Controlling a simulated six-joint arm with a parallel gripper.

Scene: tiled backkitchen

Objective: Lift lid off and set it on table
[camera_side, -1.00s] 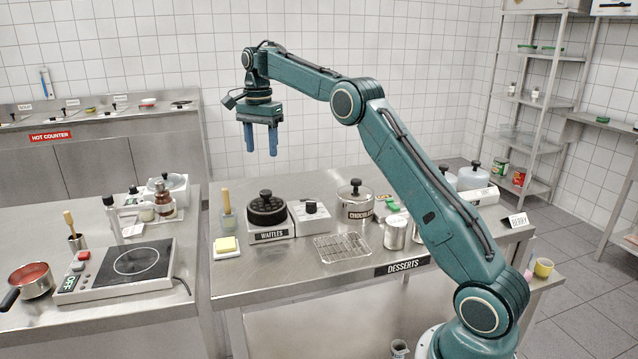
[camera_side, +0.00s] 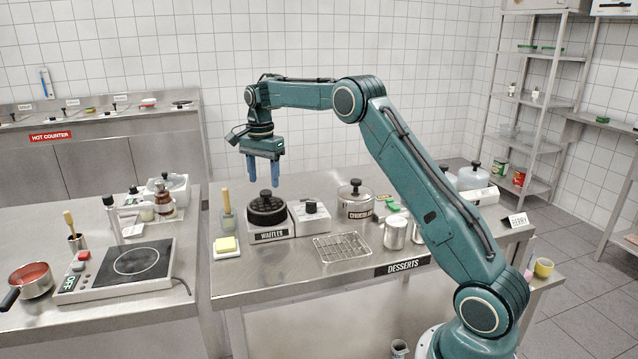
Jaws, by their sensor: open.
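My gripper (camera_side: 263,183) is open and empty, its two blue fingers pointing down just above the waffle maker (camera_side: 268,235) in the picture. The waffle maker has a black ribbed round top with a black knob (camera_side: 265,194). I cannot tell how far the fingers are from the knob in depth. A steel pot (camera_side: 358,211) labelled chocolate stands to the right, with a lid (camera_side: 355,190) and black knob seated on it. Two more pale lidded containers (camera_side: 472,178) stand at the right end, partly behind my arm. The steel table (camera_side: 300,278) carries these.
A wire rack (camera_side: 341,247) lies at the front, beside a steel jug (camera_side: 395,233). A white box with a dial (camera_side: 311,218) sits beside the waffle maker. Butter on a white dish (camera_side: 227,246) and a brush in a jar (camera_side: 228,215) are at left. Bare steel shows along the front.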

